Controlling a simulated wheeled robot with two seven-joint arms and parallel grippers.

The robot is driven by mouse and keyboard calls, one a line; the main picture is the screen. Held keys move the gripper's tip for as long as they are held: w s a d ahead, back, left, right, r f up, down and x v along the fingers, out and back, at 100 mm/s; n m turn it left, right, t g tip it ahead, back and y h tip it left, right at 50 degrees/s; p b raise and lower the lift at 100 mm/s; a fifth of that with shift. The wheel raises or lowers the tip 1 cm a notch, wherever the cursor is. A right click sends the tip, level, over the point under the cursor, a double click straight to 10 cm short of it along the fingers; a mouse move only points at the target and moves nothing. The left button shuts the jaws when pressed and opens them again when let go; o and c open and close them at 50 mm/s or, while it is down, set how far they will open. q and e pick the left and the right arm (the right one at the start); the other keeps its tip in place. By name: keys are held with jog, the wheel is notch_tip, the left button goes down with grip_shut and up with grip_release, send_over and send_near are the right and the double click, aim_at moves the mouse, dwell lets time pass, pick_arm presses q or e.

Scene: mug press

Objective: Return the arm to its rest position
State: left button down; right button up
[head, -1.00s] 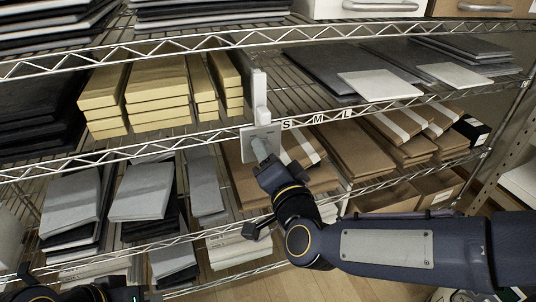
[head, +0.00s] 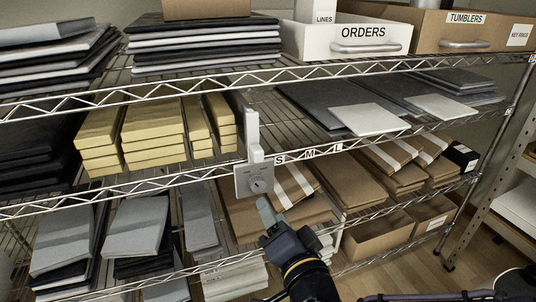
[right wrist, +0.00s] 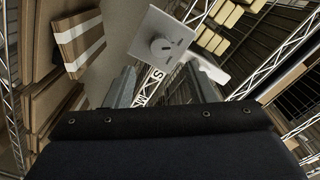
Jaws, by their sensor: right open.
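My right gripper (head: 268,215) is open and empty in the lower middle of the head view. It is just below a grey square plate with a round knob (head: 257,182), which is fixed at the front of the shelf under a white upright post (head: 252,130). The gripper and the plate look apart. In the right wrist view the two grey fingers (right wrist: 140,88) stand spread, and the plate with its knob (right wrist: 160,45) shows beyond them. My left gripper is not in view.
Wire shelves (head: 150,190) fill the view. They hold gold boxes (head: 152,130), grey and black stacks (head: 137,228), brown boxes (head: 355,170), and a white ORDERS bin (head: 350,42). A shelf post (head: 490,170) stands at right. Open floor (head: 390,280) shows at the lower right.

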jog(key=s+d+f+n+g+h, duration=0.1)
jog(key=s+d+f+n+g, duration=0.2)
jog(key=s+d+f+g, duration=0.45)
jog(key=s+d+f+n+g+h, duration=0.1)
jog(key=s+d+f+n+g, duration=0.25)
jog(key=s+d, duration=0.65)
notch_tip(320, 180, up, 32)
jog(key=w+p, duration=0.1)
jog(key=p, duration=3.1)
jog(key=shift+w+d+m+g+p, duration=0.2)
jog(key=shift+w+m+g+p, duration=0.05)
jog(key=shift+m+g+p, duration=0.1)
jog(key=shift+f, duration=0.1)
